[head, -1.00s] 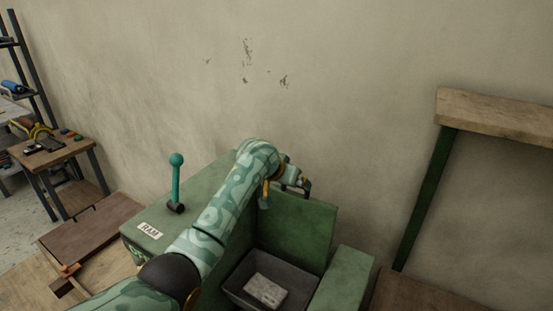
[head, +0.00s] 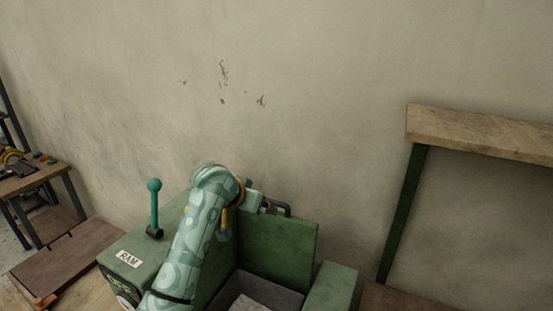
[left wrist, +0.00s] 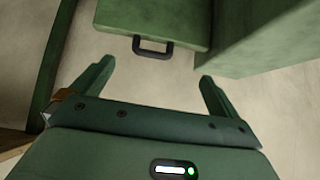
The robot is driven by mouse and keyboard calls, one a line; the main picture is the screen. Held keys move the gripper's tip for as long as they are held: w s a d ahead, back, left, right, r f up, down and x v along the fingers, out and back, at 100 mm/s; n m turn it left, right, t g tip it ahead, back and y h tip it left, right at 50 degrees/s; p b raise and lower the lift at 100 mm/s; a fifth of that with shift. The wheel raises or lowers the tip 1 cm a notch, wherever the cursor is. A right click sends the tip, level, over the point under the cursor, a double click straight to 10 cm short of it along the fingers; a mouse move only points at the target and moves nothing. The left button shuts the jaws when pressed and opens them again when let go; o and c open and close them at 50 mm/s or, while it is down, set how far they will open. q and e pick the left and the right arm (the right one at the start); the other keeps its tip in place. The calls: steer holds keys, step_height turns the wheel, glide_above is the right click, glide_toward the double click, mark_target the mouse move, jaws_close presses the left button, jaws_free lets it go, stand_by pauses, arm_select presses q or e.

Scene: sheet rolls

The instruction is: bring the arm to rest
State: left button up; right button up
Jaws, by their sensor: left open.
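My right gripper is not in view.
A teal-knobbed lever (head: 154,205) stands on the machine, left of my arm. A grey bin (head: 284,294) holding a pale block (head: 247,304) sits below the arm. A wooden shelf (head: 475,128) on green legs is at right. The wall space above is clear.

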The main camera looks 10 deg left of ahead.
arm_select(q)
steer(key=s+a+f+y, duration=0.2)
steer(key=s+a+f, duration=0.3)
steer(key=s+f, duration=0.25)
steer(key=s+a+f+y, duration=0.2)
steer(key=s+a+f, duration=0.35)
steer(key=s, duration=0.35)
steer(key=s+a+f+m+g+y, duration=0.1)
steer(key=s+a+m+y, duration=0.15)
steer(key=s, duration=0.75)
steer(key=s+a+f+m+y, duration=0.1)
steer(key=s+a, duration=0.3)
steer(key=s, duration=0.5)
steer(key=s+d+f+g+h+b, duration=0.2)
steer(key=f+b, duration=0.2)
steer(key=f, duration=1.4)
steer(key=s+d+f+g+h+b, duration=0.1)
steer(key=s+d+f+h+b, duration=0.3)
steer(key=f, duration=1.3)
steer(key=s+a+f+n+g+y+b, duration=0.1)
steer(key=s+f+n+g+b, duration=0.2)
steer(key=s+f, duration=1.4)
step_height(320, 180, down, 4)
steer(key=n+b, duration=0.1)
steer(key=b, duration=0.3)
steer(key=shift+s+a+f, duration=0.15)
steer(key=shift+s+a, duration=0.1)
steer(key=shift+a, duration=0.1)
